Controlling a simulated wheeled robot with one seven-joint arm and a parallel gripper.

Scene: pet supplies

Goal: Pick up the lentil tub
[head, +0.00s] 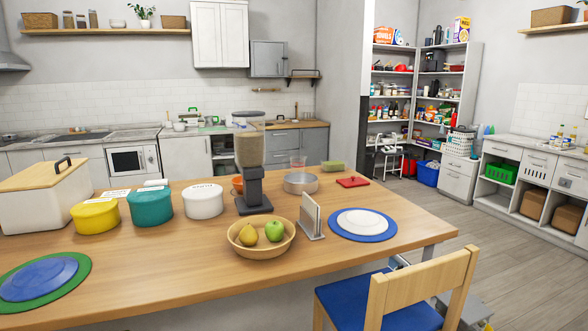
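Three lidded round tubs stand in a row on the left part of the wooden table: a yellow tub (95,217), a teal tub (150,208) and a white tub (203,202). Each has a label on its lid, too small to read for certain, so I cannot tell which is the lentil tub. The tubs are upright and close together. My gripper is not in view.
A cream bin with a wooden lid (45,197) stands left of the tubs, and a dark food dispenser (250,165) right of them. A fruit bowl (262,247), napkin holder (312,217) and plates occupy the front. Bare tabletop (165,265) lies before the tubs. A chair (420,290) stands front right.

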